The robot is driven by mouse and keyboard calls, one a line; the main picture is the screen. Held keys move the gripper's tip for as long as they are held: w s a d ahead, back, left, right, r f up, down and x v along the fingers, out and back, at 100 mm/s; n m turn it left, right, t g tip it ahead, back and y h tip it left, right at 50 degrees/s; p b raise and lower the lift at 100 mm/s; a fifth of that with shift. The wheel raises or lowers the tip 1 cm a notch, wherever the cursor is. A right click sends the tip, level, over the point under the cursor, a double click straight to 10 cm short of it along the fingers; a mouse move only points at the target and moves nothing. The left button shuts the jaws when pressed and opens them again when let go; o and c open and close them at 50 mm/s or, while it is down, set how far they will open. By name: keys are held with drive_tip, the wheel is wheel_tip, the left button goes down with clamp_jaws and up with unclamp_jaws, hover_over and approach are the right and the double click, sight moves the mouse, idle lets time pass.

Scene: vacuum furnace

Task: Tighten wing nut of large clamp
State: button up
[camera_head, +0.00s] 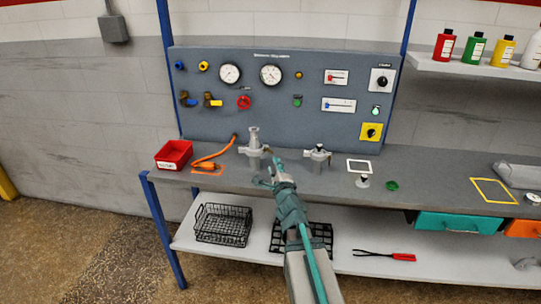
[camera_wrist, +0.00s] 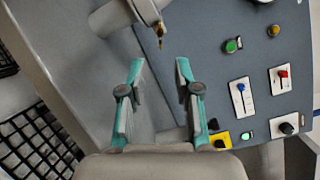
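The larger grey pipe fitting with its clamp (camera_head: 254,150) stands upright on the bench, left of a smaller clamped fitting (camera_head: 318,154). In the wrist view, a grey clamped pipe part (camera_wrist: 112,18) is at the top left, with a small brass-coloured wing nut or screw (camera_wrist: 160,32) sticking out of it. My gripper (camera_head: 270,175) is in front and slightly right of the larger fitting in the head view. In the wrist view my gripper (camera_wrist: 159,70) is open and empty. The wing nut is just beyond the gap between the fingertips, apart from both.
A control panel (camera_head: 300,125) with gauges, valves and switches stands behind the bench. A red bin (camera_head: 174,154) and an orange hose (camera_head: 215,158) are at the left. A white square frame (camera_head: 360,166) and a green ring (camera_head: 392,185) lie at the right. Wire baskets (camera_head: 223,224) are below.

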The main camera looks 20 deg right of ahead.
sight(268, 151)
drive_tip(key=p+x, duration=0.1)
drive_tip(key=x, duration=0.7)
drive_tip(key=shift+w, duration=0.2)
clamp_jaws()
